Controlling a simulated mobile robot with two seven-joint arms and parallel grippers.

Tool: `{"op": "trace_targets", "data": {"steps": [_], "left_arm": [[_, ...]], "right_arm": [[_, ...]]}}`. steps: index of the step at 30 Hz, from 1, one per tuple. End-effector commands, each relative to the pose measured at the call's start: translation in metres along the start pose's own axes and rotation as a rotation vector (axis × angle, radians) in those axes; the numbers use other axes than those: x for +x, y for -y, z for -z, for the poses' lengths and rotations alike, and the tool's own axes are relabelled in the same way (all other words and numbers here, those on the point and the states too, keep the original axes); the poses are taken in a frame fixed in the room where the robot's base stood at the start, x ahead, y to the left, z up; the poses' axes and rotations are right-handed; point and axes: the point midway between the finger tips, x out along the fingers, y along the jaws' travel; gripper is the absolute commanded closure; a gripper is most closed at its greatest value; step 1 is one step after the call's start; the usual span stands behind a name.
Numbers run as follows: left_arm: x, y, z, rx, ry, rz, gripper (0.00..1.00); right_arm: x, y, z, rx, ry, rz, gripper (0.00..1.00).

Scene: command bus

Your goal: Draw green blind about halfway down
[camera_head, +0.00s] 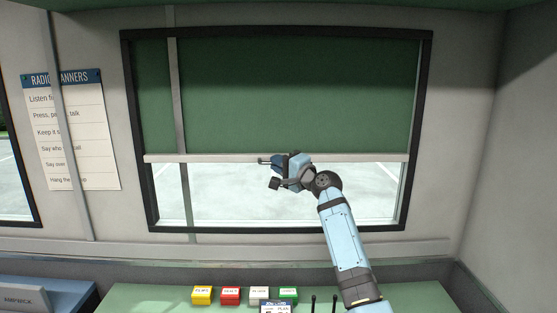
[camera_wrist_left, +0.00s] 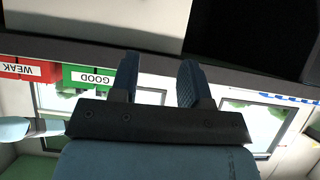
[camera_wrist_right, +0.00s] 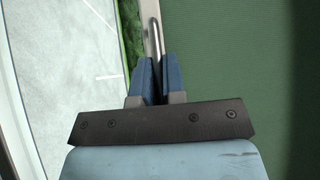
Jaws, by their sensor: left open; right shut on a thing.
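The green blind (camera_head: 300,95) hangs in the dark-framed window and covers a bit more than its upper half. Its pale bottom bar (camera_head: 210,159) runs level across the window, with clear glass below. My right gripper (camera_head: 268,172) is at the bar near the middle. In the right wrist view, its fingers (camera_wrist_right: 158,80) are shut on a thin metal pull (camera_wrist_right: 155,35) at the bar, beside the green cloth (camera_wrist_right: 235,70). My left gripper (camera_wrist_left: 158,80) shows only in its own wrist view, with its fingers apart and nothing between them.
Several coloured boxes, among them a yellow one (camera_head: 202,295) and a red one (camera_head: 230,296), stand on the green counter (camera_head: 420,297) below the window. A notice (camera_head: 70,130) hangs on the wall at left. In the left wrist view there are signs reading WEAK (camera_wrist_left: 27,71) and GOOD (camera_wrist_left: 92,78).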

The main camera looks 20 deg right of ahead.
Motion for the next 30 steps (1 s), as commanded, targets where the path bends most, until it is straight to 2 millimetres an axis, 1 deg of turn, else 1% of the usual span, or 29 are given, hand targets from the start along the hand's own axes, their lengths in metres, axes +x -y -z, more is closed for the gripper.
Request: {"op": "trace_targets", "data": {"steps": [9,10,11,12,13,20,23,26,29,30], "left_arm": [[-0.001,0.0,0.005,-0.001,-0.008,0.0,0.57],[-0.001,0.0,0.005,-0.001,-0.008,0.0,0.57],[-0.001,0.0,0.005,-0.001,-0.008,0.0,0.57],[-0.001,0.0,0.005,-0.001,-0.007,0.0,0.57],[-0.001,0.0,0.004,-0.001,-0.007,0.0,0.57],[-0.001,-0.001,0.003,-0.002,-0.003,0.0,0.57],[-0.002,-0.001,0.003,-0.002,-0.001,0.0,0.57],[-0.004,-0.001,0.006,0.0,0.0,0.0,0.57],[-0.007,-0.001,0.01,0.004,-0.001,0.001,0.57],[-0.008,-0.001,0.011,0.004,-0.001,0.001,0.57]], "right_arm": [[0.0,-0.001,0.0,0.0,0.0,-0.001,1.0],[0.0,-0.001,0.0,0.0,0.0,-0.001,0.83],[0.0,-0.001,0.0,0.0,0.0,-0.001,0.76],[0.0,-0.001,0.0,0.0,0.0,-0.001,0.67],[0.0,-0.001,0.0,0.0,0.0,-0.001,0.64],[0.0,0.0,0.0,0.0,0.0,0.0,0.64],[-0.004,0.0,0.0,0.0,0.0,-0.001,0.64],[-0.015,0.0,0.001,0.0,-0.001,-0.002,0.64],[-0.035,0.002,0.001,-0.001,-0.002,-0.001,0.64],[-0.044,0.001,0.001,0.0,-0.002,-0.002,0.64]]}}
